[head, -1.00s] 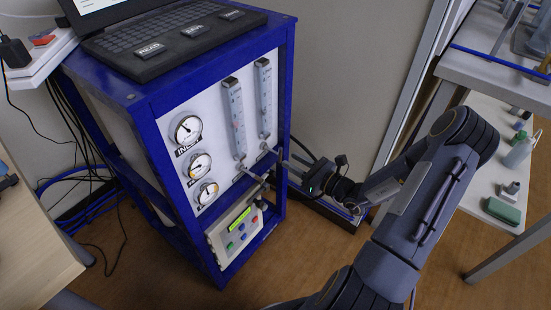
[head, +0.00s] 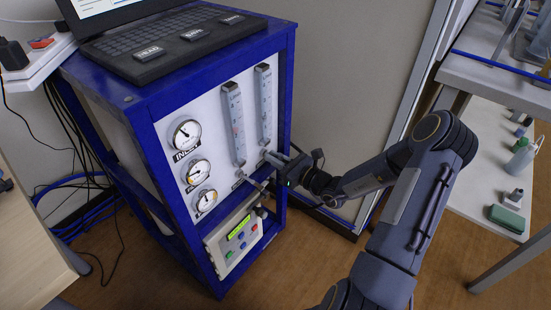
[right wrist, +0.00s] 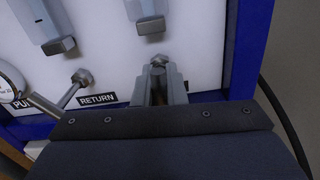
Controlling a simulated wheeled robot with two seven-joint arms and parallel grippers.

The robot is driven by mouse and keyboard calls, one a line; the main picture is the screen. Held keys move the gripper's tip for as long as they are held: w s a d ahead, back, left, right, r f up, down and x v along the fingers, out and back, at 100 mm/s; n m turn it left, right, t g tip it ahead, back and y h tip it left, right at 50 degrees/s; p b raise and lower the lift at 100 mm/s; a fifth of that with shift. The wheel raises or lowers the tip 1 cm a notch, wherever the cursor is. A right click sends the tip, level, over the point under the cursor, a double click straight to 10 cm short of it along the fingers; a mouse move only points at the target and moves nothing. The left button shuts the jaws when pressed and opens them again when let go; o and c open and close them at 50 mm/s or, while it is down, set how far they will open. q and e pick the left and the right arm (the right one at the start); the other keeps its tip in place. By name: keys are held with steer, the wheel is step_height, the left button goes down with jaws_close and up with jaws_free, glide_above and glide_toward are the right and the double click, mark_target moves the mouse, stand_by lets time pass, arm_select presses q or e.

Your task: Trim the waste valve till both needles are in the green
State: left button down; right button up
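The white front panel (head: 222,135) of the blue-framed analyser carries three round gauges in a column: the inlet gauge (head: 187,134), a middle gauge (head: 197,171) and a lower gauge (head: 205,201). Their needles are too small to read against any green band. In the right wrist view, a valve stem (right wrist: 158,64) sits between the fingers of my right gripper (right wrist: 159,84); its label is hidden. Whether they press on it is unclear. Left of it are another valve (right wrist: 82,77) with a bar handle and the RETURN label (right wrist: 98,98). My left gripper is out of view.
Two upright flow meters (head: 234,122) (head: 265,105) stand above the valves. A control box (head: 234,235) with a lit display is below. A laptop (head: 170,42) sits on top. A shelf table (head: 497,80) is at right, a wooden table (head: 35,245) at left.

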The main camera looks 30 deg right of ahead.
jaws_close()
steer(key=shift+r+p, duration=0.15)
steer(key=shift+p, duration=0.4)
steer(key=shift+m+p, duration=0.4)
steer(key=shift+f, duration=0.2)
steer(key=o, duration=0.5)
jaws_free()
steer(key=shift+o, duration=0.2)
steer(key=p+v, duration=0.1)
steer(key=v, duration=0.7)
steer(key=shift+p, duration=0.3)
steer(key=shift+a, duration=0.1)
